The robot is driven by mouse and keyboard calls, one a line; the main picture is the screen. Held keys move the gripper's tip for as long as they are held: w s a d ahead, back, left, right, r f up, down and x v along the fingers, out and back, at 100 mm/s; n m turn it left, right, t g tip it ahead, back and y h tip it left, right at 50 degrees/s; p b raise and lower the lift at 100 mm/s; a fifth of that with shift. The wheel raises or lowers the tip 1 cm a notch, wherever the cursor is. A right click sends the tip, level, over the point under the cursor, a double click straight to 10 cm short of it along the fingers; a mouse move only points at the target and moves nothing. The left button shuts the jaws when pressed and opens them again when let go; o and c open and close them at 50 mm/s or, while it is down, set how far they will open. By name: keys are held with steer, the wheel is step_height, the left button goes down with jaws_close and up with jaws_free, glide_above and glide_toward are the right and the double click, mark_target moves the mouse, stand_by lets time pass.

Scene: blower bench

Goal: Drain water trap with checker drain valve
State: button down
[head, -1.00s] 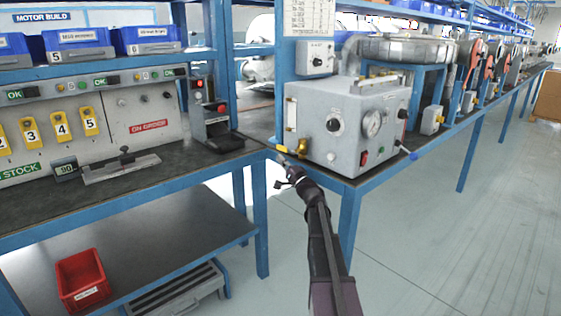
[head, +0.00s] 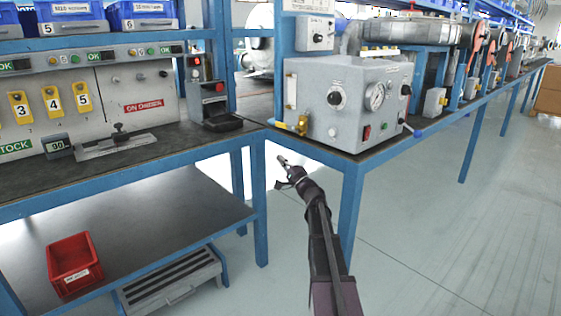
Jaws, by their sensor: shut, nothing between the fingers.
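The checker is a grey box (head: 355,82) with a dial gauge (head: 376,97) and a black knob, standing on the right bench. A clear upright tube, possibly the water trap (head: 291,91), is on its left side. Below it are a brass fitting, likely the drain valve (head: 303,124), and a yellow lever (head: 285,126) lying roughly level. I cannot tell whether the valve is open. My gripper (head: 281,159) is shut and empty. It appears below and in front of the bench edge, apart from the lever.
The blue bench frame (head: 352,205) and corner edge lie close to my arm. A red bin (head: 73,264) sits on the left lower shelf. A blue-tipped lever (head: 414,132) sticks out at the checker's right. The floor (head: 440,240) at right is clear.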

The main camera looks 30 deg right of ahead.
steer(key=shift+s+f+b, duration=0.1)
steer(key=shift+f+b, duration=1.45)
steer(key=shift+f, duration=0.35)
steer(key=shift+a, duration=0.1)
steer(key=s+a+f+n+g+y+p, duration=0.25)
steer(key=a+n+g, duration=0.2)
steer(key=a, duration=0.45)
steer(key=s+a+f+n+g+y+p, duration=0.1)
steer(key=s+a+f+n+g+p, duration=0.25)
steer(key=a, duration=0.55)
steer(key=s+a+f+n+g+y+p, duration=0.15)
steer(key=s+a+n+g, duration=0.35)
steer(key=a, duration=0.5)
steer(key=s+a+f+n+g+h+p, duration=0.1)
steer(key=s+a+f+g+h+p, duration=0.3)
steer(key=s+g, duration=0.3)
steer(key=s+d+n+g+h+p, duration=0.15)
steer(key=s+h+p, duration=0.35)
steer(key=s, duration=0.7)
step_height(320, 180, up, 38)
steer(key=h+p, duration=0.1)
steer(key=p, duration=3.5)
steer(key=shift+d+g+h, duration=0.3)
steer(key=shift+g, duration=0.15)
